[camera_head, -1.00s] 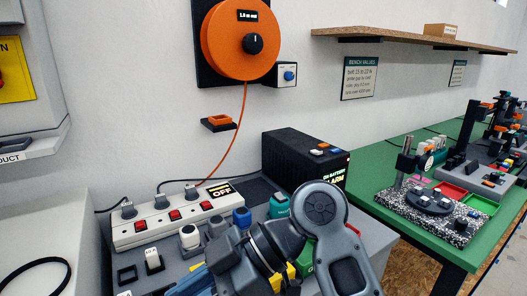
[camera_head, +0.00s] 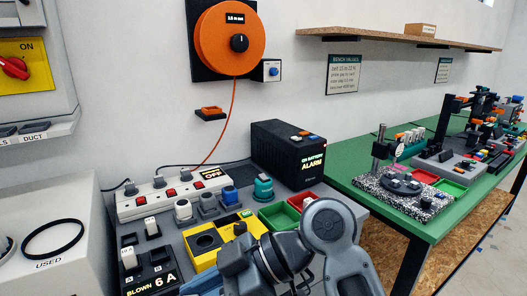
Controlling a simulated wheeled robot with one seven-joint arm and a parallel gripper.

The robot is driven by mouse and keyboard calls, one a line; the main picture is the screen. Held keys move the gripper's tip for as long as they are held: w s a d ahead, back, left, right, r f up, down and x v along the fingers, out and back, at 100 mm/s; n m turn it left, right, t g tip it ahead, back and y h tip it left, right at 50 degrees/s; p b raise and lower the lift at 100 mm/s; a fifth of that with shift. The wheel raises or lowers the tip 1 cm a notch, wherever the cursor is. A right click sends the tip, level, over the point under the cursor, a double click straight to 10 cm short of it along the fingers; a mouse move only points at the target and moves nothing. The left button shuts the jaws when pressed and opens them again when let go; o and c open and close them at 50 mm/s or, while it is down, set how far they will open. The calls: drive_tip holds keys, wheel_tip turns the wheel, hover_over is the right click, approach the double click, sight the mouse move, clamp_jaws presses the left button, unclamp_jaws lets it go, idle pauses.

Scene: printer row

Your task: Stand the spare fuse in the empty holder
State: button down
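On the grey bench panel at the lower left are small black square sockets. A white fuse-like piece (camera_head: 151,226) stands in the upper right one, and another (camera_head: 129,259) in the lower left one. The upper left socket (camera_head: 128,240) and the lower right one (camera_head: 158,255) look empty. I cannot tell which piece is the spare. A display (camera_head: 152,284) below reads "BLOWN 6 A". My arm reaches in from the lower right, its wrist over the panel right of the sockets. My gripper's fingertips are not visible, so its hold cannot be seen.
Several capped posts, one with a blue cap (camera_head: 230,194), stand before the power strip (camera_head: 171,195). Green (camera_head: 278,215) and red (camera_head: 303,200) trays and a black "ALARM" box (camera_head: 287,150) are behind my arm.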

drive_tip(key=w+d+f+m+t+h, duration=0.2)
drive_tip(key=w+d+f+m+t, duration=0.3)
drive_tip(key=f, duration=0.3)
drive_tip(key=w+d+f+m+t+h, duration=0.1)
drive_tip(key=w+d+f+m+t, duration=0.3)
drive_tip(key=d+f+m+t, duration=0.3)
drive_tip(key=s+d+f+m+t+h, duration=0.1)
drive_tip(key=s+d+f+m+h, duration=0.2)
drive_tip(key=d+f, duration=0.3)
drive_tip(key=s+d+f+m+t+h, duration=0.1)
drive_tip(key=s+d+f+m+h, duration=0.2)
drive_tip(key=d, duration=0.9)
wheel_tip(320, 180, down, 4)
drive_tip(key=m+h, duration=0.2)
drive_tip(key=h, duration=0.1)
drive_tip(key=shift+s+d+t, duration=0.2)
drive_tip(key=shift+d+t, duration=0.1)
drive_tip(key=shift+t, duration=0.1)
